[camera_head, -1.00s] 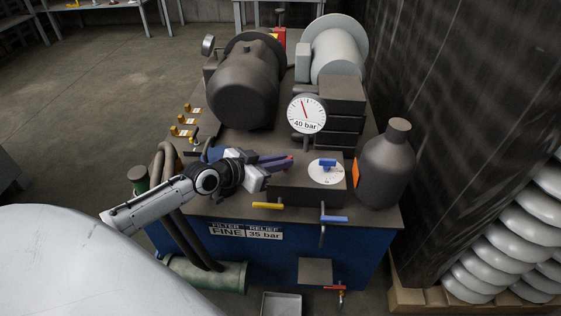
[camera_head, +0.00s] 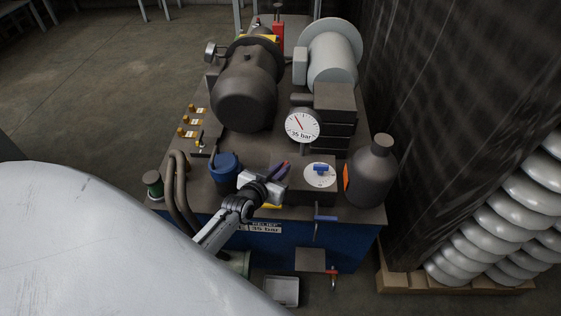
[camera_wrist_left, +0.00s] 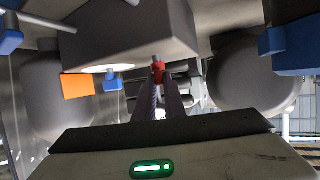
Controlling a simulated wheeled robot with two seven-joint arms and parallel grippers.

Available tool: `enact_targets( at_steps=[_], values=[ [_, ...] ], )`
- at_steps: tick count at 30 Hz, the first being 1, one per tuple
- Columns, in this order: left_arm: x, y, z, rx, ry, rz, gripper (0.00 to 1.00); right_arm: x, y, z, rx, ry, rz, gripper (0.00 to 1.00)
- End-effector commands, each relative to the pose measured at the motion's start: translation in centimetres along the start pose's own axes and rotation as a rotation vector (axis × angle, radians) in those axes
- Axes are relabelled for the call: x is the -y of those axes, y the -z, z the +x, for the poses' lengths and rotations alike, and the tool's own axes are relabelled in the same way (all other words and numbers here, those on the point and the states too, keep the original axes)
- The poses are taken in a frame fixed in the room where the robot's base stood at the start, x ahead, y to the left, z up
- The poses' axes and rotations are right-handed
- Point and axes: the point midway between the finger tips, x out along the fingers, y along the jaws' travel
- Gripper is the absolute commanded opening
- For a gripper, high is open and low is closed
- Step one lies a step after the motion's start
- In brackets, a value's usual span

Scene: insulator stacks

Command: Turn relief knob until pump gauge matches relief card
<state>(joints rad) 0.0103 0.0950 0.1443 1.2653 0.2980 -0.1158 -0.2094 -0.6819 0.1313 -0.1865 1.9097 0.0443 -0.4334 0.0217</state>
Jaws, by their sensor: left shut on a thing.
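The pump gauge (camera_head: 302,126) is a white dial with a red needle and reads 35 bar. The relief card (camera_head: 266,229) on the blue front reads 35 bar, partly covered by my left arm. My left gripper (camera_head: 283,169) reaches to the left side of the dark block (camera_head: 308,188). In the left wrist view its two long fingers (camera_wrist_left: 159,88) are shut on the red relief knob (camera_wrist_left: 158,67), which sticks out from the block. In the head view the knob is mostly hidden by the fingers. My right gripper is not in view.
A blue handle sits on a white disc (camera_head: 320,177) on the block, with a blue lever (camera_head: 325,217) at the front. A dark bottle (camera_head: 371,172) stands right. A blue canister (camera_head: 225,171) and hoses stand left of the gripper. A grey tray (camera_head: 284,291) is below.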

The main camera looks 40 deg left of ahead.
Motion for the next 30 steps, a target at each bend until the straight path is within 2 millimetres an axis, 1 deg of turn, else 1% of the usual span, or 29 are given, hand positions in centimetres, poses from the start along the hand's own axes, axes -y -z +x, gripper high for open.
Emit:
enact_targets(
  at_steps=[1, 11, 12, 14, 15, 22, 25, 28, 30],
  values=[
    [0.3, 0.7, 0.0, -0.012, 0.011, -0.003, 0.00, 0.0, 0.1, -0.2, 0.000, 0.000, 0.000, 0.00],
    [0.3, 0.6, 0.1, -0.012, 0.014, -0.002, 0.00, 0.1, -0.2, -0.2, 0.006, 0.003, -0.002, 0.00],
    [0.2, 0.6, 0.1, -0.012, 0.014, -0.002, 0.16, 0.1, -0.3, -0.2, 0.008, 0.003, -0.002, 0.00],
    [0.2, 0.5, 0.0, -0.010, 0.013, -0.002, 0.26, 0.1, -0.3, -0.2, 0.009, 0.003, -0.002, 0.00],
    [0.2, 0.4, 0.0, -0.009, 0.012, -0.002, 0.28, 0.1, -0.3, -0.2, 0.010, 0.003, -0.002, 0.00],
    [0.0, 0.2, 0.0, -0.004, 0.010, -0.003, 0.28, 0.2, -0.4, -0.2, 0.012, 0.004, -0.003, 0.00],
    [0.0, 0.2, -0.4, -0.003, 0.010, -0.003, 0.28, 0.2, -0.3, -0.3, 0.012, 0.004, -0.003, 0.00],
    [0.0, 0.2, -1.6, -0.002, 0.009, -0.003, 0.28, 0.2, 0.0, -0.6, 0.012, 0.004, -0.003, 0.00],
    [0.0, 0.2, -2.8, -0.002, 0.009, -0.003, 0.28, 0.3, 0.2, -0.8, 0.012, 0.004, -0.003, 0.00]
  ],
)
